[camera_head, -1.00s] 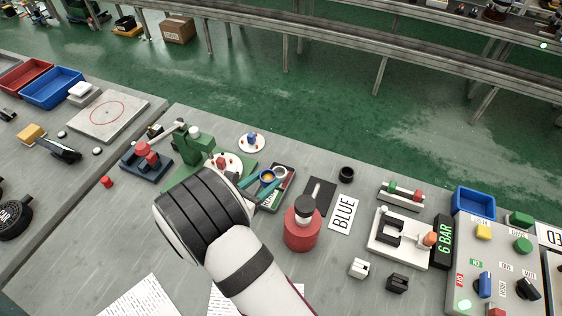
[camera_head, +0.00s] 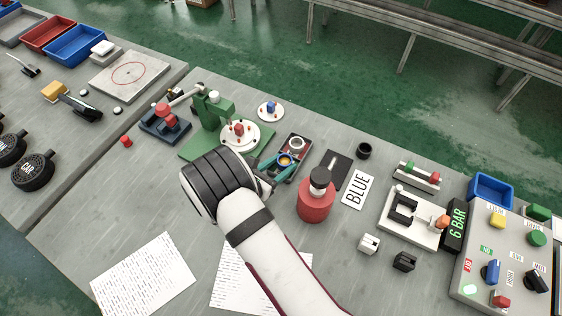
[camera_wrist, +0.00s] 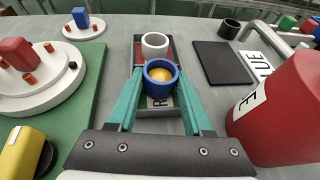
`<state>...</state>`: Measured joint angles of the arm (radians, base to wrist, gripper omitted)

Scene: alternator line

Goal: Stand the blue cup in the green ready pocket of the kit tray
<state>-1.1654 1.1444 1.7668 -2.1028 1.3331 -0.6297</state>
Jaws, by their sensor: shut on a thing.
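My gripper (camera_wrist: 161,92) has teal fingers shut on the blue cup (camera_wrist: 161,86), one on each side. The cup is upright, with a yellow-orange ball inside. It also shows in the head view (camera_head: 284,161), at the near half of the dark kit tray (camera_wrist: 137,48). A green patch with a white label (camera_wrist: 158,102) shows just below the cup. I cannot tell whether the cup's base touches the pocket floor. A white cup (camera_wrist: 154,43) stands in the far, reddish pocket, just behind the blue cup.
A red bottle with a black neck (camera_head: 316,200) stands close to the right of the tray. A green-based fixture with a white disc (camera_head: 240,135) is close on the left. A dark pad (camera_head: 338,168), BLUE card (camera_head: 358,189) and black cup (camera_head: 364,150) lie to the right.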

